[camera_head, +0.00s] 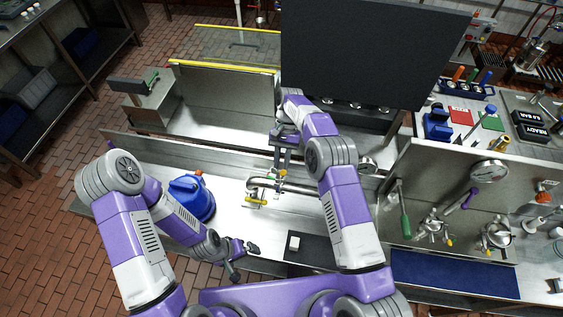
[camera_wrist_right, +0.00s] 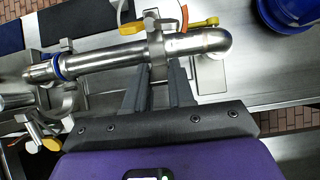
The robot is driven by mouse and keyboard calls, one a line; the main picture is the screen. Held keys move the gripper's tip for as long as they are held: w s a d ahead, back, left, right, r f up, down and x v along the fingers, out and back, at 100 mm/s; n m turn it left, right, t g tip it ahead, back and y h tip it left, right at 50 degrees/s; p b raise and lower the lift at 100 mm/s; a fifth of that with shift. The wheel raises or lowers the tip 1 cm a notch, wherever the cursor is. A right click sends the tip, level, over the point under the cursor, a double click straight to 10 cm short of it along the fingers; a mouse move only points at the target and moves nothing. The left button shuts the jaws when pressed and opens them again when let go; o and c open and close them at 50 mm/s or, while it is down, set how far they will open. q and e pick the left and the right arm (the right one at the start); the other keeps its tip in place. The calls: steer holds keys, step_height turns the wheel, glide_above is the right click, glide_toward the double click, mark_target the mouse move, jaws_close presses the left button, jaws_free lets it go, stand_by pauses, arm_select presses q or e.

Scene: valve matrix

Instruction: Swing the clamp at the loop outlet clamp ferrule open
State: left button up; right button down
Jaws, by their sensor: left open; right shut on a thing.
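A steel loop pipe (camera_head: 290,186) runs above the bench tray and ends in an elbow at its left. In the right wrist view the pipe (camera_wrist_right: 110,60) carries a blue ring (camera_wrist_right: 57,68). A clamp with an orange and yellow wing nut (camera_wrist_right: 45,140) sits lower left; I cannot tell if it is the outlet clamp. My right gripper (camera_wrist_right: 160,68) comes onto the pipe with its fingers either side of an upright steel part, shut on it. It shows at the pipe in the head view (camera_head: 282,168). My left gripper (camera_head: 240,262) is open and empty, near the bench's front edge.
A blue container (camera_head: 191,198) stands left of the pipe. A dark mat (camera_head: 312,249) with a small pale block (camera_head: 294,243) lies in front. A large dark panel (camera_head: 370,50) rises behind. Valves and a gauge (camera_head: 489,171) stand at right.

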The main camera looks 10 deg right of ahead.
stand_by(0.4)
steer(key=c, duration=1)
jaws_free()
steer(key=shift+o, duration=0.2)
